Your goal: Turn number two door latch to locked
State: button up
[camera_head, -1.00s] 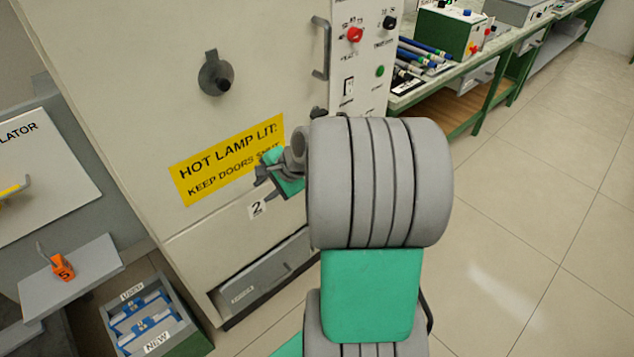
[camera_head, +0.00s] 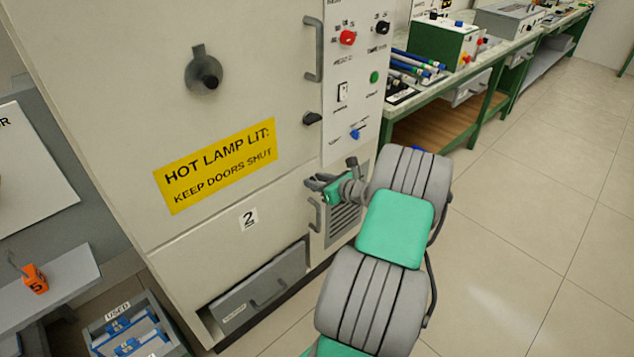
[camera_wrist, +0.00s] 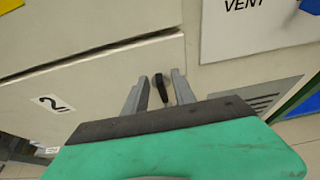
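The number two door (camera_head: 195,262) is the pale lower panel of the cabinet, with a "2" label (camera_head: 249,218) that also shows in the wrist view (camera_wrist: 53,103). In the wrist view a small dark latch (camera_wrist: 161,88) sits at the door's right edge, its lever pointing roughly down the picture. My gripper (camera_wrist: 158,90) is open, with one finger on each side of the latch and gaps visible. Contact cannot be told. In the head view my gripper (camera_head: 318,186) is at the door's right edge and hides this latch.
Another dark latch (camera_head: 312,118) sits higher on the cabinet edge. A control panel (camera_head: 357,100) with knobs is right of it, and a vent grille (camera_head: 344,222) lies below. A drawer (camera_head: 262,290) is at the bottom. A bench (camera_head: 440,95) stands behind right; floor at right is clear.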

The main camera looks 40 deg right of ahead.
grip_shut()
dwell(0.6)
